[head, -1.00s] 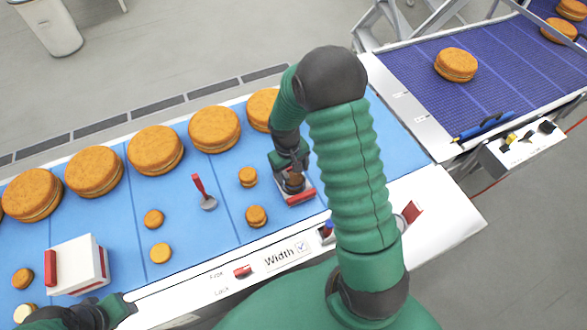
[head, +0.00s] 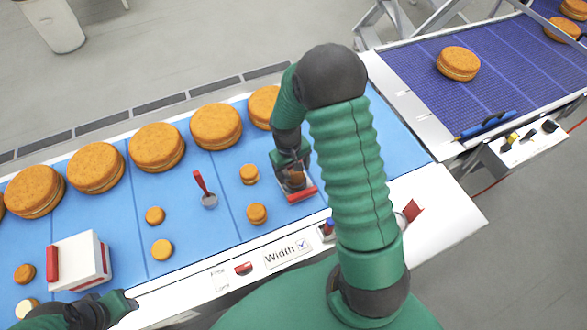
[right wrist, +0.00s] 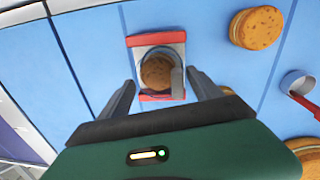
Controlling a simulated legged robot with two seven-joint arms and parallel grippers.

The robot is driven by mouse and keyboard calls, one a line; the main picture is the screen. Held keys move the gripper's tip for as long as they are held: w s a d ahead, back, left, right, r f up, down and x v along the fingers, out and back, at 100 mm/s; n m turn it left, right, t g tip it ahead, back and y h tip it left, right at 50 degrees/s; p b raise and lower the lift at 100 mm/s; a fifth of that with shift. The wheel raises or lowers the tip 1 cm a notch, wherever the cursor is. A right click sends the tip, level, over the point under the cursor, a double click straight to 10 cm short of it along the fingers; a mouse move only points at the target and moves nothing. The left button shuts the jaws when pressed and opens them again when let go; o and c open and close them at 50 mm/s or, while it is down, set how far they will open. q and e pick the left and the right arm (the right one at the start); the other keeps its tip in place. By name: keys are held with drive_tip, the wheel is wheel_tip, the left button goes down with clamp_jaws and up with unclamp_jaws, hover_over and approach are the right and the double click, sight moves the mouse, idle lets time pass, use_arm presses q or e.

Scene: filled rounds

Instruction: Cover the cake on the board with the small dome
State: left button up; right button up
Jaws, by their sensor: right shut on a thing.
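The board (head: 304,195) is a small white tray with red ends on the blue belt. It also shows in the right wrist view (right wrist: 157,40). A small brown round cake (right wrist: 157,73) is on it. A grey, partly see-through round piece, seemingly the small dome (right wrist: 177,82), shows around the cake. My right gripper (head: 293,170) is over the board, its fingers on either side of this piece and shut on it. Whether the dome touches the board is hard to tell. My left gripper (head: 130,304) is at the lower left, its jaws unclear.
Several large filled rounds (head: 157,147) line the belt's far side. Small rounds (head: 257,213) lie left of the board. A white box with red sides (head: 80,262) stands at the left.

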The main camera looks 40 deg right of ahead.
drive_tip(key=shift+d+f, duration=0.15)
drive_tip(key=shift+f, duration=0.05)
drive_tip(key=o, duration=1.4)
drive_tip(key=shift+o, duration=0.7)
drive_tip(key=shift+r, duration=0.15)
wheel_tip(320, 180, up, 7)
drive_tip(key=p, duration=0.6)
